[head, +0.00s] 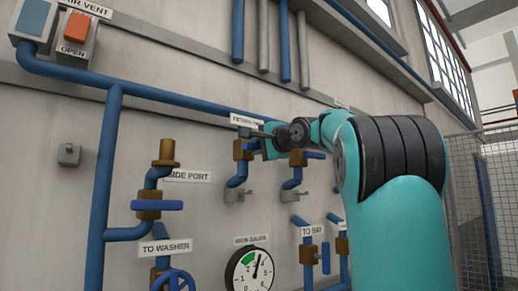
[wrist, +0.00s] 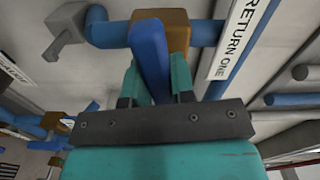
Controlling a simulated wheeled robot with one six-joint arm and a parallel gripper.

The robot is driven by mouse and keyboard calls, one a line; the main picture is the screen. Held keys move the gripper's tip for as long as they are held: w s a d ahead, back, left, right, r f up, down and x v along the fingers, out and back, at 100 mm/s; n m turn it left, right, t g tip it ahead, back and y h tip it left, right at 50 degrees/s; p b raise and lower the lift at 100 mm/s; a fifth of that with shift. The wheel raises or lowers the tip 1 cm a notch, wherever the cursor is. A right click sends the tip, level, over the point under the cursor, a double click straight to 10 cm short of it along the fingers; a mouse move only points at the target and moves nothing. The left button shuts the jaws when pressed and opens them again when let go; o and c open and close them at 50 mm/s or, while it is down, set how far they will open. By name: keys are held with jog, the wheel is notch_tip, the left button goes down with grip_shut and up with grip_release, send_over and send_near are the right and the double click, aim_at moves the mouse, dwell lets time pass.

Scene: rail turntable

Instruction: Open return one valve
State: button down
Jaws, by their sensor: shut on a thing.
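The return one valve has a brass body (wrist: 176,30) on a blue pipe (wrist: 206,33) and a blue lever (wrist: 149,50). In the wrist view the lever stands across the pipe's line. A label reading RETURN ONE (wrist: 238,38) is beside it. My gripper (wrist: 155,82) has one teal finger on each side of the lever and is shut on it. In the head view the brass body (head: 241,150) shows just left of my gripper (head: 264,146), and my gripper hides the lever there.
A second brass valve (head: 298,158) with a blue lever is close to the right of my gripper. A grey hook (head: 238,194) juts out below. A gauge (head: 249,271), a side port valve (head: 149,205) and a blue handwheel (head: 173,281) are lower on the wall.

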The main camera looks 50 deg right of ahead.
jog(key=n+b, duration=0.2)
jog(key=n, duration=0.5)
jog(key=shift+f, duration=0.2)
jog(key=n+b, duration=0.1)
jog(key=n, duration=0.5)
jog(key=shift+n+b, duration=0.4)
jog(key=c, duration=1)
grip_release()
jog(key=shift+r, duration=0.1)
jog(key=shift+o, duration=0.2)
